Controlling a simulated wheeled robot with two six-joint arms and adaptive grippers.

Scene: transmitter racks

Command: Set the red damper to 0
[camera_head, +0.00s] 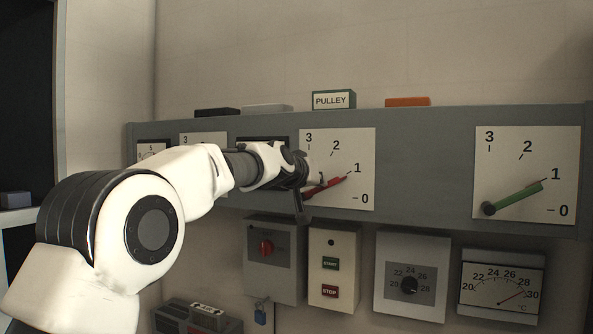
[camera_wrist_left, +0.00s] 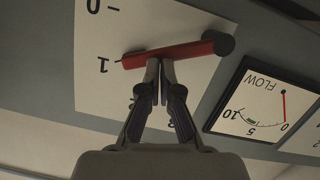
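The red damper lever (camera_head: 328,185) is on a white dial plate (camera_head: 350,192) marked 0 to 3, and its tip points at about 1. In the left wrist view, turned upside down, the red lever (camera_wrist_left: 175,51) runs from its dark pivot knob to the 1 mark. My left gripper (camera_head: 312,188) is in front of the dial and hides the pivot end in the head view. In the wrist view my left gripper (camera_wrist_left: 160,64) has its fingers together, tips at the lever's edge on the 2 side, touching it or very close. My right gripper is out of view.
A green lever (camera_head: 515,199) on a similar dial stands at right, near 1. A FLOW gauge (camera_wrist_left: 262,100) is beside the red dial. Below hang a red-knob box (camera_head: 285,262), a START/STOP box (camera_head: 345,270), a thermostat (camera_head: 425,262) and a thermometer (camera_head: 480,295). A PULLEY block (camera_head: 334,99) sits on top.

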